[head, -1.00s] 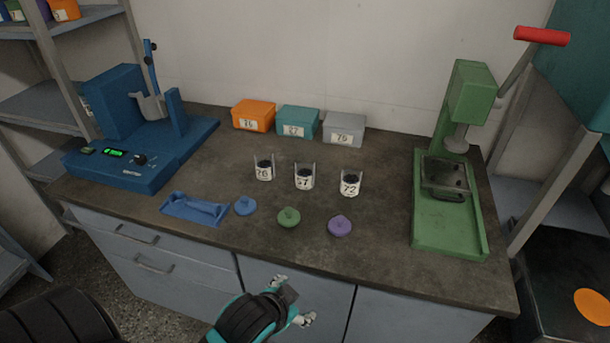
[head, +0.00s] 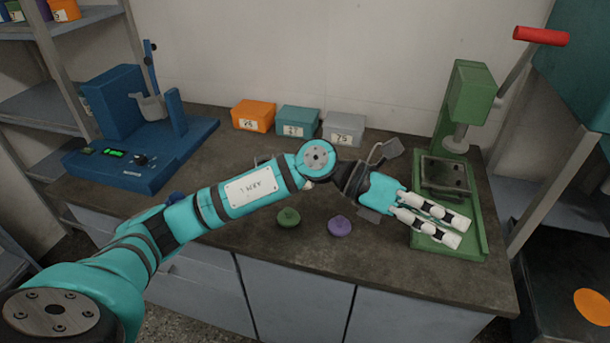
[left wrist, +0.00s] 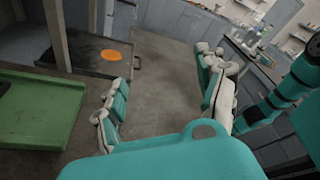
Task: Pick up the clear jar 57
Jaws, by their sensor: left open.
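The clear jar 57 is hidden in the head view behind my left arm, which crosses the middle of the bench. The jars beside it are hidden as well, apart from what may be a small bit of rim above the arm. My left gripper (head: 460,231) is over the front of the green press's base at the right, pointing right, with its fingers apart and nothing between them. In the left wrist view the open fingers (left wrist: 165,105) show only floor between them. My right gripper is not seen.
The green press (head: 470,95) stands at the right, under and behind my left gripper. A green lid (head: 288,218) and a purple lid (head: 339,227) lie near the front edge. Orange (head: 253,115), teal (head: 297,121) and grey (head: 344,128) boxes stand at the back. The blue shaker (head: 115,105) is at left.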

